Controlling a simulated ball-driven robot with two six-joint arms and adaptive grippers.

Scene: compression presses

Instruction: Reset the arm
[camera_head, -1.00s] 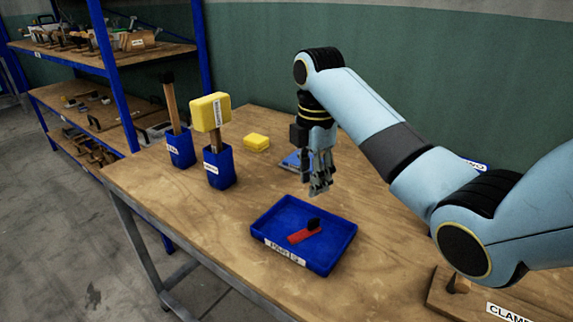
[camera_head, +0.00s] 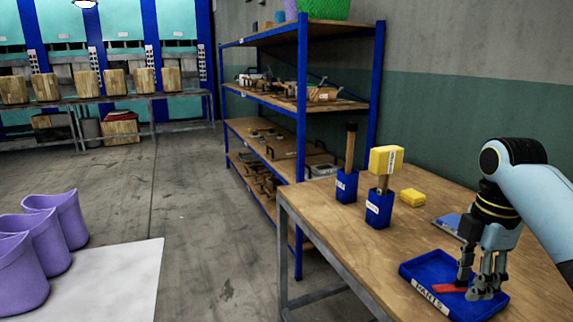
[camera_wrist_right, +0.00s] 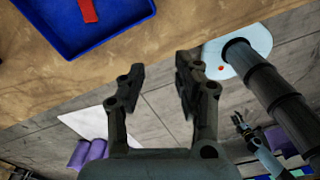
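My right gripper (camera_head: 482,288) hangs at the right of the head view, overlapping the blue tray (camera_head: 412,270) in the picture. In the right wrist view its two dark fingers (camera_wrist_right: 158,82) stand apart with nothing between them. The tray shows beyond the fingertips there (camera_wrist_right: 120,42), apart from them. A red piece (camera_head: 450,288) lies in the tray, partly hidden by the gripper. It also shows in the wrist view (camera_wrist_right: 88,10). My left gripper (camera_wrist_right: 240,122) is small and dark in the wrist view, too small to read its opening, and is out of the head view.
The wooden table (camera_head: 330,205) holds blue holders (camera_head: 347,186) (camera_head: 379,208) with tools and a yellow block (camera_head: 412,197). A blue-framed shelf (camera_head: 301,130) stands behind. Purple bins (camera_head: 68,215) stand at lower left by a white mat (camera_head: 125,280). Open floor (camera_head: 195,220) lies between.

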